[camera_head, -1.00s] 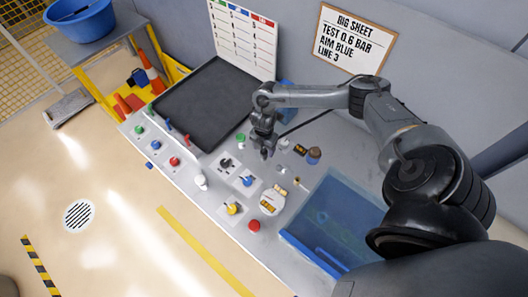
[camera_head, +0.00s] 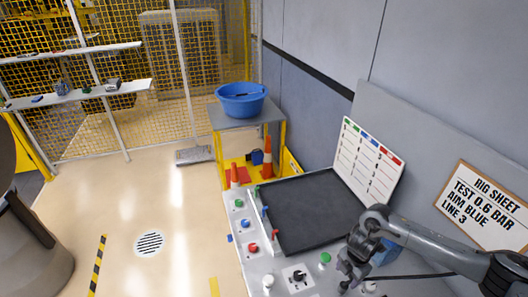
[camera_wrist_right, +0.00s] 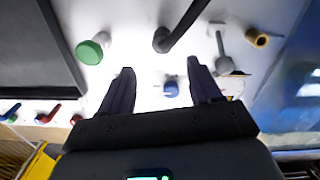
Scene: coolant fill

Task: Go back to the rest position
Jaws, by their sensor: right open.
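My right gripper (camera_head: 350,274) hangs over the workbench (camera_head: 258,273) near the right end of the dark tray. In the right wrist view its two dark fingers (camera_wrist_right: 162,80) are spread apart with nothing held between them. A small blue-topped fitting (camera_wrist_right: 171,88) shows beyond and between the fingers, seemingly on the bench below. A green-capped fitting (camera_wrist_right: 90,50) stands to their left. My left gripper is not in view.
A dark tray (camera_head: 310,214), coloured knobs and a black-handled valve (camera_head: 298,277) are on the bench. A label board (camera_head: 368,165) and sign (camera_head: 482,205) stand behind. A blue basin (camera_head: 242,99) tops a side table. Open floor (camera_head: 150,200) lies left.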

